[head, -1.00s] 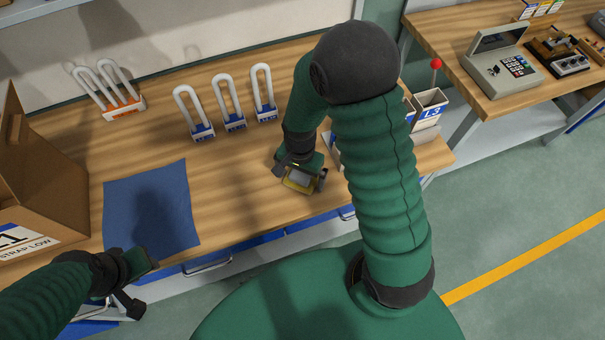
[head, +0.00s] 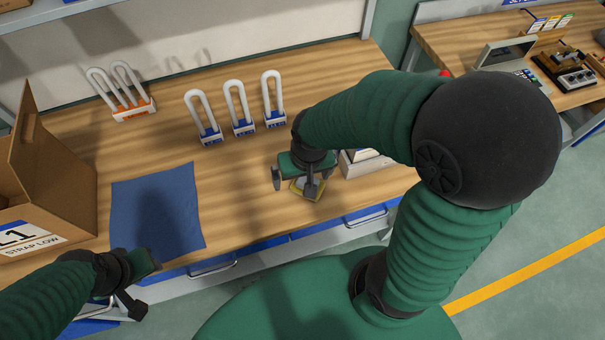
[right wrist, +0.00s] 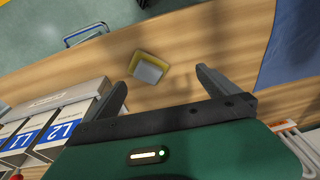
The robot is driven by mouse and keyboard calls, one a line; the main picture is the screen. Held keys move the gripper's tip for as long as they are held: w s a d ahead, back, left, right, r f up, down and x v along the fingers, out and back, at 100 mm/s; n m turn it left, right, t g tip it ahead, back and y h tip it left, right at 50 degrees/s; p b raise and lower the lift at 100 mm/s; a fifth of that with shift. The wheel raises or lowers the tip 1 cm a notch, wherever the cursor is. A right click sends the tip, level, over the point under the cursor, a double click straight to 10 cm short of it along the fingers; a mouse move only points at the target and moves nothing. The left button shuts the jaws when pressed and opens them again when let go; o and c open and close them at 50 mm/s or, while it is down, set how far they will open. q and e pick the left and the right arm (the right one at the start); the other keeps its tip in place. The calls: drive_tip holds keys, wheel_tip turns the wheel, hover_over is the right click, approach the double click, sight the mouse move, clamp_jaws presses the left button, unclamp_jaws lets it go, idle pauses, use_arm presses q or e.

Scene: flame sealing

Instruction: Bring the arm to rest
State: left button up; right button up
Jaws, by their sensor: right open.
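My right gripper (head: 294,184) is over the wooden workbench near its front edge, with its fingers apart. In the right wrist view its open jaws (right wrist: 162,92) hold nothing. A small yellow and grey block (right wrist: 149,68) lies on the bench beyond the fingertips. In the head view the block (head: 304,190) is partly hidden by the right gripper. My left gripper (head: 142,285) is low at the front left, off the bench's front edge; its finger opening is not clear.
A blue cloth (head: 155,212) lies on the bench beside an open cardboard box (head: 55,180). White loops on blue bases (head: 240,125) and on an orange base (head: 134,112) stand at the back. Bins marked L1 and L2 (right wrist: 55,125) show in the wrist view.

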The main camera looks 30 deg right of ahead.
drive_tip(key=shift+s+a+f+n+t, duration=0.15)
drive_tip(key=shift+s+n, duration=0.1)
drive_tip(key=shift+n, duration=0.3)
drive_tip(key=shift+s+a+r+n+t, duration=0.1)
drive_tip(key=shift+s+n, duration=0.1)
drive_tip(key=shift+n, duration=0.4)
drive_tip(key=shift+s+a+f+n+t, duration=0.15)
drive_tip(key=shift+s+n, duration=0.1)
drive_tip(key=shift+n, duration=0.3)
